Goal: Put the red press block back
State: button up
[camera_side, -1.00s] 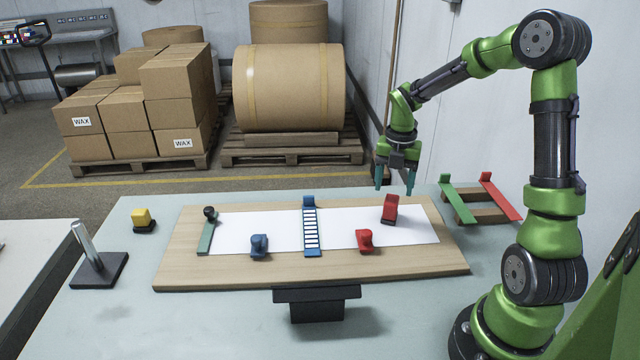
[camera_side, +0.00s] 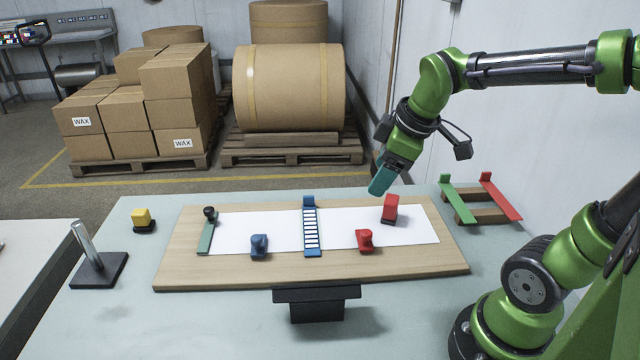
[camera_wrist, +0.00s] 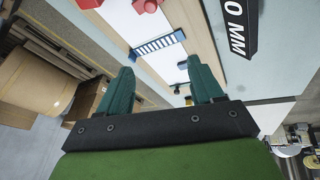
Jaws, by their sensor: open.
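A red upright block (camera_side: 389,208) stands on the right part of the white paper, near the board's back edge. A smaller red knobbed piece (camera_side: 364,240) sits nearer the front edge of the paper. I cannot tell from its look alone which of the two is the press block. My gripper (camera_side: 379,187) hangs tilted above and behind the upright red block, apart from it. In the wrist view its teal fingers (camera_wrist: 160,92) are spread with nothing between them. Both red pieces show at the top edge there, the upright block (camera_wrist: 87,3) and the knobbed one (camera_wrist: 147,5).
The wooden board (camera_side: 415,263) bears the paper, a blue slotted bar (camera_side: 311,232), a blue knobbed piece (camera_side: 259,246) and a green bar (camera_side: 206,235). A rack with green (camera_side: 457,203) and red (camera_side: 501,196) bars stands right. A yellow-topped piece (camera_side: 142,218) and metal post (camera_side: 86,245) stand left.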

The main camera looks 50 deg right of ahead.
jog(key=s+a+r+m+t+y, duration=0.1)
jog(key=s+a+m+t+y, duration=0.1)
jog(key=s+a+m, duration=0.3)
jog(key=shift+a+r+m+t, duration=0.2)
jog(key=shift+a+m+t, duration=0.15)
jog(key=shift+m, duration=1.75)
